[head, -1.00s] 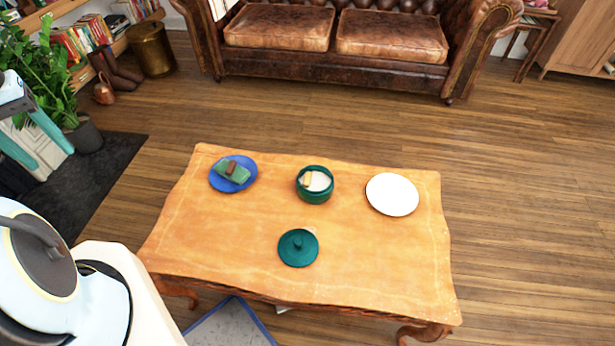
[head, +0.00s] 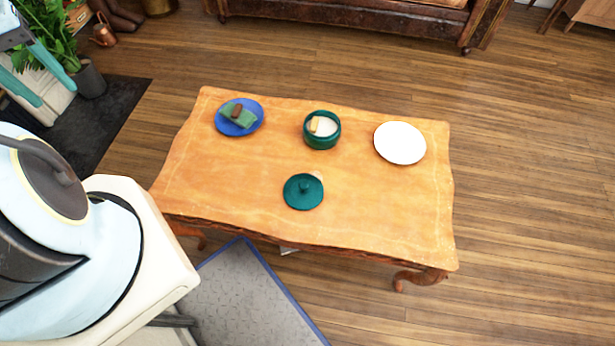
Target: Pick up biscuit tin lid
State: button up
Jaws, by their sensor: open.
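The biscuit tin lid (head: 303,192) is a round dark teal disc with a small knob on top. It lies knob up near the front middle of the wooden coffee table (head: 225,187). A small pale bit shows at its upper right edge. The open teal tin (head: 322,139) stands behind it, pale inside with a tan piece in it. My gripper (head: 25,92) is at the far left edge, partly cut off by the frame. Its two teal fingers are apart with nothing visible between them, well away from the lid.
A blue plate (head: 223,125) with a green cloth and brown piece is at the table's back left. A white plate (head: 400,143) is at the back right. A grey blue-edged mat (head: 255,290) lies in front. A plant (head: 45,50) and a leather sofa (head: 345,32) stand beyond.

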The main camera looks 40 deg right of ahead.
aim_at(302, 191)
jog(key=k+l+u, duration=0.15)
jog(key=k+l, duration=0.2)
jog(key=k+l+u, duration=0.15)
jog(key=k, duration=0.45)
jog(key=l, duration=0.1)
